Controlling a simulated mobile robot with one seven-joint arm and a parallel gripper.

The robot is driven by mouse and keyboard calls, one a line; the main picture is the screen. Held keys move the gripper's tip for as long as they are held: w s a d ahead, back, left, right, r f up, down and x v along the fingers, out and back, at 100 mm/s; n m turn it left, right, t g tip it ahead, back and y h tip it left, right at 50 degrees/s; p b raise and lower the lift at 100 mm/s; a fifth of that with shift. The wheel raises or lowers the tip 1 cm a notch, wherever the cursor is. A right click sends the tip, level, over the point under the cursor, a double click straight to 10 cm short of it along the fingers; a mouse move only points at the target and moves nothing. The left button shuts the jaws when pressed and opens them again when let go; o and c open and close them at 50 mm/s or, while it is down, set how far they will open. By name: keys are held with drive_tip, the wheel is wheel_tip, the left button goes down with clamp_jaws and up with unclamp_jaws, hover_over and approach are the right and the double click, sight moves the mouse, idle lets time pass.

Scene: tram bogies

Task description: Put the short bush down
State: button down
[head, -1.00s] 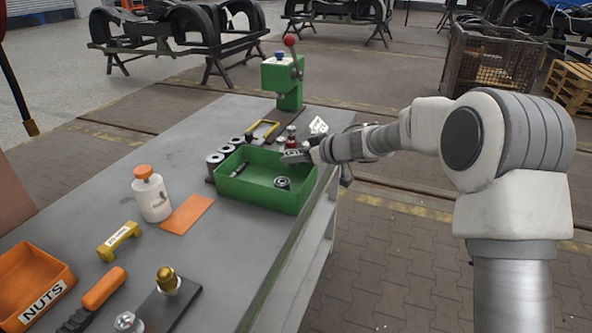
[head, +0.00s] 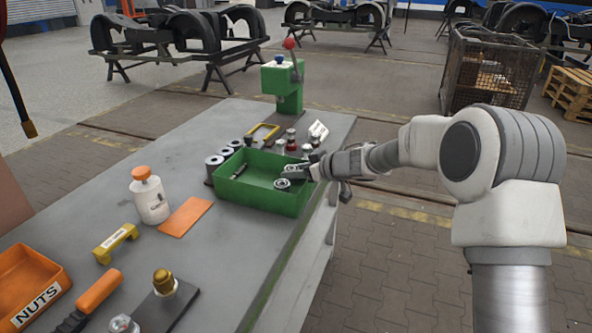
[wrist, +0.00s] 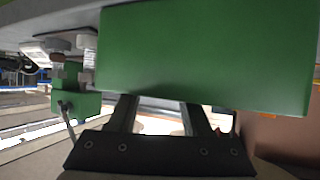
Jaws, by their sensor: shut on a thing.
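My gripper (head: 294,173) reaches from the right over the near right side of the green tray (head: 262,201), with its fingers low inside it. It is shut on the short bush, which is small and mostly hidden by the fingers in the head view. A grey ring-shaped part (head: 282,184) lies on the tray floor just below the fingertips. A small dark pin (head: 238,171) lies at the tray's left side. In the wrist view the green tray wall (wrist: 205,60) covers the fingertips, so the grip is hidden there.
A green press (head: 288,85) is at the bench's far end. An orange mat (head: 186,216) and white bottle (head: 150,196) are left.

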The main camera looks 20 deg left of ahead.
drive_tip(key=c, duration=0.6)
unclamp_jaws()
drive_tip(key=shift+s+d+f, duration=0.1)
drive_tip(key=shift+f, duration=0.4)
drive_tip(key=shift+d, duration=0.1)
drive_tip(key=shift+r, duration=0.45)
drive_tip(key=v, duration=0.4)
drive_tip(key=p+v, duration=0.1)
drive_tip(key=v, duration=0.3)
drive_tip(key=p+v, duration=0.1)
drive_tip(key=v, duration=0.3)
drive_tip(key=shift+r, duration=0.4)
